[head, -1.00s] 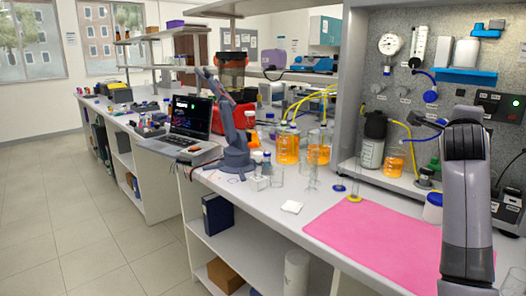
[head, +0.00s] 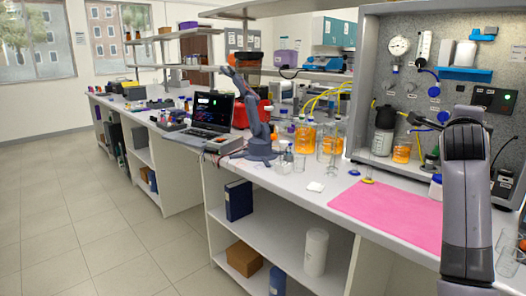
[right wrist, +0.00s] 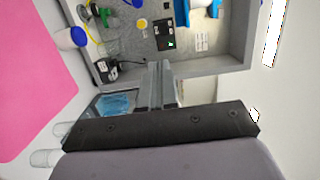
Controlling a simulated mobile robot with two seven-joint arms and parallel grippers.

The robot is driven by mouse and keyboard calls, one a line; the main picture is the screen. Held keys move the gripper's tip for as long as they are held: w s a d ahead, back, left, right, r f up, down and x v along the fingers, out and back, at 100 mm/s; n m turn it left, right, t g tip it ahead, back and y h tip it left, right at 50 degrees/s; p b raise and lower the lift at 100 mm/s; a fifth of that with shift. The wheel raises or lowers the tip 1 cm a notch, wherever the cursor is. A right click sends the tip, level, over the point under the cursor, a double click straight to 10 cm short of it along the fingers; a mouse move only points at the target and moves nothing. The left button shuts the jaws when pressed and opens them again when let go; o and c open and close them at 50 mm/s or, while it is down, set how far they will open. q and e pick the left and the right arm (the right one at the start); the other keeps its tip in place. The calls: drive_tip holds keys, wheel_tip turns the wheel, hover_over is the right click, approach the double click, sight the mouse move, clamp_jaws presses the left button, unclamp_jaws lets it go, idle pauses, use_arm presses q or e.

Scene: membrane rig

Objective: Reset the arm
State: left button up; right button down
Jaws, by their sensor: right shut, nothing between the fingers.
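My right arm rises at the right side of the head view, its upper links in front of the bench and the panel. Its gripper cannot be made out in the head view. In the right wrist view the right gripper (right wrist: 160,84) has its two fingers together with nothing between them, pointing toward the panel. My left arm and gripper are not in view. A small grey-blue jointed arm (head: 262,150) stands on the bench beside the open laptop (head: 212,113).
A pink mat (head: 395,213) lies on the bench. Orange-filled bottles (head: 304,138) and clear glassware stand behind it. A panel with a gauge (head: 399,46) and tubing backs the bench at right. A blue-capped container shows in the wrist view (right wrist: 72,38). The floor (head: 70,215) at left is clear.

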drive_tip(key=s+a+f+n+y, duration=0.2)
drive_tip(key=a+f+n, duration=0.3)
drive_tip(key=f, duration=0.6)
drive_tip(key=s+a+f+n+y, duration=0.25)
drive_tip(key=f+n, duration=0.35)
drive_tip(key=f, duration=0.5)
drive_tip(key=s+a+f+n+y, duration=0.2)
drive_tip(key=a+f+n+y, duration=0.15)
drive_tip(key=f+n, duration=0.45)
drive_tip(key=s+a+f+n+g+y, duration=0.1)
drive_tip(key=s+a+f+n+y, duration=0.1)
drive_tip(key=s+f, duration=0.5)
drive_tip(key=s+a+f+n+g+y, duration=0.1)
drive_tip(key=s+a+f+n+y, duration=0.1)
drive_tip(key=s+a+f+n, duration=0.2)
drive_tip(key=s+a+f+n+g+y, duration=0.1)
drive_tip(key=s+a+f+n, duration=0.2)
drive_tip(key=s+a+f, duration=0.5)
drive_tip(key=s+f, duration=0.3)
drive_tip(key=s, duration=0.5)
drive_tip(key=shift+s+a+y, duration=0.15)
drive_tip(key=shift+y, duration=0.25)
